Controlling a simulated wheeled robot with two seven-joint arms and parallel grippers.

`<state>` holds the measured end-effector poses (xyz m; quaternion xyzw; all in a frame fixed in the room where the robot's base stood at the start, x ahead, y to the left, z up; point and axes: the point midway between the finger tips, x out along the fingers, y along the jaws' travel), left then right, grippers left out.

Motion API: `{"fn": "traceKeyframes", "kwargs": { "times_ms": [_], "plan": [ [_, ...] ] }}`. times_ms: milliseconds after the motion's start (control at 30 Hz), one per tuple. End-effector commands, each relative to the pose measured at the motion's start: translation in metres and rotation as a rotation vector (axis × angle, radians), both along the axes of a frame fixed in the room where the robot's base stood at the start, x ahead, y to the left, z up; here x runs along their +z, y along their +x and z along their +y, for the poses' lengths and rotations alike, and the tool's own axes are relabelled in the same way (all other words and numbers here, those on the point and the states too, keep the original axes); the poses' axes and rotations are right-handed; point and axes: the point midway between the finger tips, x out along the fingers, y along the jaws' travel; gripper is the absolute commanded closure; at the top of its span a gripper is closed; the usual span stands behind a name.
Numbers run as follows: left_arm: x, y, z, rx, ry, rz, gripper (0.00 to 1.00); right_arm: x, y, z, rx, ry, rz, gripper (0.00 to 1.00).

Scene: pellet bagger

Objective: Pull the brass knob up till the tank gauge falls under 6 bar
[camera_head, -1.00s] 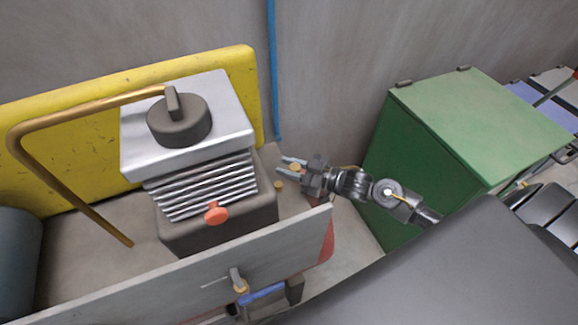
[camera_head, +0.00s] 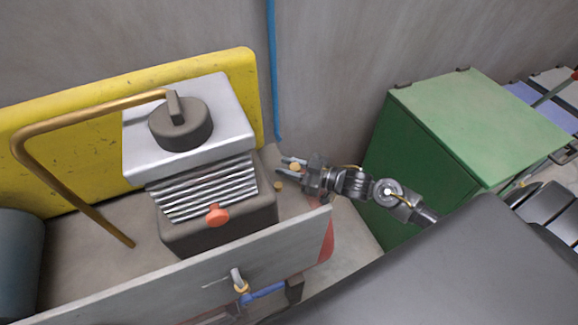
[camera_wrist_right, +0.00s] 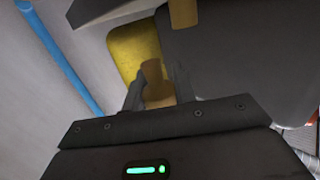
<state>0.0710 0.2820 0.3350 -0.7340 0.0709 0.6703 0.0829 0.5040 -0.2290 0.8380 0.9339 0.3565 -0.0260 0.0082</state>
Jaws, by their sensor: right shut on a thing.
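The brass knob (camera_head: 295,167) is between the fingers of my right gripper (camera_head: 285,166), beside the right side of the dark compressor body. In the right wrist view the knob (camera_wrist_right: 156,84) sits between the two dark fingers (camera_wrist_right: 155,92), which are shut on it. A second small brass piece (camera_head: 279,187) shows just below the gripper in the head view. I cannot make out the tank gauge or its reading in either view. My left gripper is not in view.
The compressor has a silver top (camera_head: 230,110), a dark cap (camera_head: 181,128) and an orange-red knob (camera_head: 216,215). A copper pipe (camera_head: 75,115) arches at left before a yellow panel (camera_head: 225,65). A grey panel (camera_head: 150,285) stands in front. A green cabinet (camera_head: 480,120) stands at right.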

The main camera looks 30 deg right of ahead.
Motion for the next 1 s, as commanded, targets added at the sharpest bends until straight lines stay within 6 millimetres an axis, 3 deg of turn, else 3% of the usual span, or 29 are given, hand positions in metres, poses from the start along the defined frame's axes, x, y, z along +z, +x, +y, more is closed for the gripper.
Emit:
{"fn": "traceKeyframes", "kwargs": {
  "times_ms": [33,267,300,467,800,1000],
  "plan": [
    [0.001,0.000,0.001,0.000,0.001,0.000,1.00,0.007,0.003,-0.001,-0.003,0.005,-0.016,0.94],
    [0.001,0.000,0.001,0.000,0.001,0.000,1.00,0.008,0.003,-0.001,-0.004,0.005,-0.018,0.94],
    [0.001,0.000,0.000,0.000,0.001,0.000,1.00,0.008,0.003,-0.001,-0.003,0.005,-0.018,0.67],
    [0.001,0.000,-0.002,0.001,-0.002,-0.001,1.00,0.005,0.002,-0.001,-0.002,0.004,-0.012,0.47],
    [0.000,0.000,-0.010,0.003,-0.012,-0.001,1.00,0.003,0.001,0.000,-0.002,0.002,-0.005,0.47],
    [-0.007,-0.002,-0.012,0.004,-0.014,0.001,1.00,0.001,-0.023,-0.021,-0.001,-0.001,-0.002,0.47]
  ]
}}
